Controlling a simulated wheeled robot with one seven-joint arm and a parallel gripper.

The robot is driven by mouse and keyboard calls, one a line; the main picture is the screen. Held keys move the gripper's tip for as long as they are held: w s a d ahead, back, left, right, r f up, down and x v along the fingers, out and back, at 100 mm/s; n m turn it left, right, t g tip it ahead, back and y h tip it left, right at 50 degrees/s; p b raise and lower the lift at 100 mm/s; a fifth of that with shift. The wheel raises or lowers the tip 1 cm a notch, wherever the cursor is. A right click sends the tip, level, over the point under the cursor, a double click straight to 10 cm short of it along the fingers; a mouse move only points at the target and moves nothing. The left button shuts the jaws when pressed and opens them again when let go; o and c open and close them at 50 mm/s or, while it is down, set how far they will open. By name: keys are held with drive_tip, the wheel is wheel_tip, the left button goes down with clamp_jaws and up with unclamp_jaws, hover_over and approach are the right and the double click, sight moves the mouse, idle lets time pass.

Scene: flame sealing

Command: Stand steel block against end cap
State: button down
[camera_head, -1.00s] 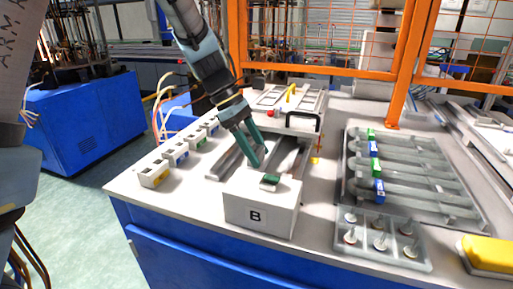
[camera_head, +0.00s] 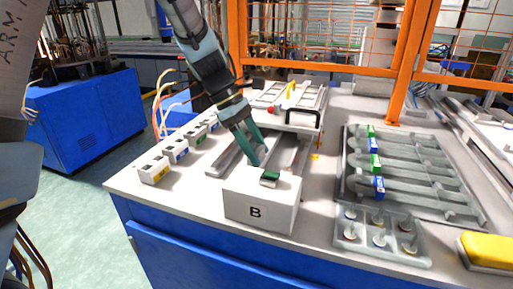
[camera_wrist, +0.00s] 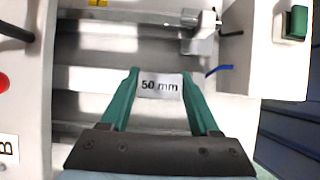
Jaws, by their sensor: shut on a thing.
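The steel block (camera_wrist: 160,86), a small silvery piece marked "50 mm", sits between the green fingers of my gripper (camera_wrist: 160,90) in the wrist view. The gripper is shut on it, over the channel of the metal fixture. In the head view my gripper (camera_head: 256,150) reaches down behind the white box marked B, and the block cannot be made out clearly there. A grey metal piece (camera_wrist: 198,38) on a thin rod, possibly the end cap, lies up and to the right of the block in the wrist view. It appears apart from the block.
The white box marked B (camera_head: 258,213) with a green button (camera_head: 270,176) stands at the near end of the fixture. Several white socket blocks (camera_head: 154,169) line the left. A grey tray (camera_head: 440,200) with tubes and a yellow box (camera_head: 487,251) stand right.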

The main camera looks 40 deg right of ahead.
drive_tip(key=shift+c, duration=0.2)
unclamp_jaws()
drive_tip(key=shift+f, duration=0.1)
drive_tip(key=b+v, duration=0.2)
drive_tip(key=v, duration=0.9)
